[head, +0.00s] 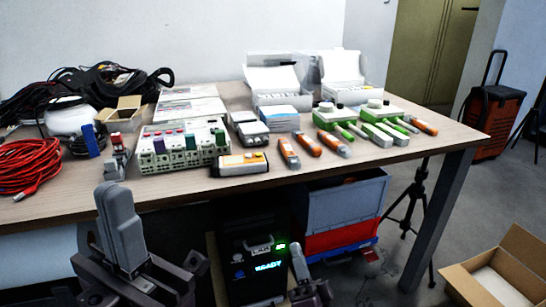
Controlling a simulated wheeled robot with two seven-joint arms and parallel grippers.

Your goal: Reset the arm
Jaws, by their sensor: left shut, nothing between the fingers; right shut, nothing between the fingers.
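My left gripper (116,200) is in the lower left of the head view, in front of the table's near edge. Its fingers are shut and empty, pointing up. My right gripper (297,250) is lower down at the bottom centre, in front of the space under the table. It is shut and empty, and its lower part is cut off by the picture's bottom edge. Neither gripper appears to touch anything on the table.
The wooden table (455,135) bears red cable (28,165), black cables, a green-and-white module (165,155), an orange-and-white meter (240,164), orange tools and white boxes. Beneath stand a grey-and-red crate (340,215) and a black "READY" unit (250,280). An open carton (465,285) is lower right.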

